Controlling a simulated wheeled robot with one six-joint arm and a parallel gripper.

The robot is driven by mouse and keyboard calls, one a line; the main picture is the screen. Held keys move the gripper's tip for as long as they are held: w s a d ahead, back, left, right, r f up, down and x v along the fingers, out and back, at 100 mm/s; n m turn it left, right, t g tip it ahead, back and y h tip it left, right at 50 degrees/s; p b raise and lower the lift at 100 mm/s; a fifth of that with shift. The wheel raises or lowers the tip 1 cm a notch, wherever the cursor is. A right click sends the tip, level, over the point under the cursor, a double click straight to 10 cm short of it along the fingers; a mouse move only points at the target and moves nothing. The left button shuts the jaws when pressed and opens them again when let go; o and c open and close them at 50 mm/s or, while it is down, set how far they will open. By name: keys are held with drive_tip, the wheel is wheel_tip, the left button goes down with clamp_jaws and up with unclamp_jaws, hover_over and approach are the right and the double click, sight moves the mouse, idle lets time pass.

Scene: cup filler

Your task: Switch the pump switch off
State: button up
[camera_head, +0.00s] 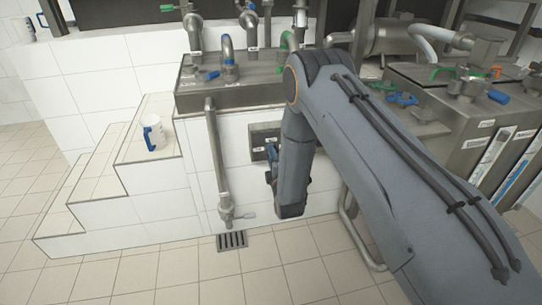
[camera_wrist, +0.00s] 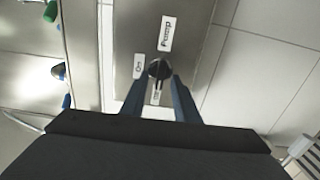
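The pump switch is a dark round knob (camera_wrist: 158,69) on a grey metal panel (camera_wrist: 190,65) in the wrist view. A white "Pump" label (camera_wrist: 167,34) and an "On" label (camera_wrist: 139,66) lie beside it; a third label (camera_wrist: 156,93) is partly hidden below it. Which way the knob points is hard to tell. My gripper (camera_wrist: 159,84) is open, its two blue fingers apart, with the tips close to either side of the knob. I cannot tell whether they touch it. In the head view the panel (camera_head: 264,136) is on the tiled wall, partly behind my arm, which hides the knob.
A white mug with a blue handle (camera_head: 153,132) stands on the tiled steps (camera_head: 110,175) at left. A vertical pipe (camera_head: 215,155) runs down left of the panel above a floor drain (camera_head: 232,240). Metal tanks and pipes (camera_head: 450,95) crowd the right. The tiled floor in front is clear.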

drive_tip(key=v, duration=0.7)
drive_tip(key=shift+s+p, duration=0.3)
drive_tip(key=shift+s, duration=0.1)
drive_tip(key=shift+d, duration=0.15)
drive_tip(key=shift+r, duration=0.1)
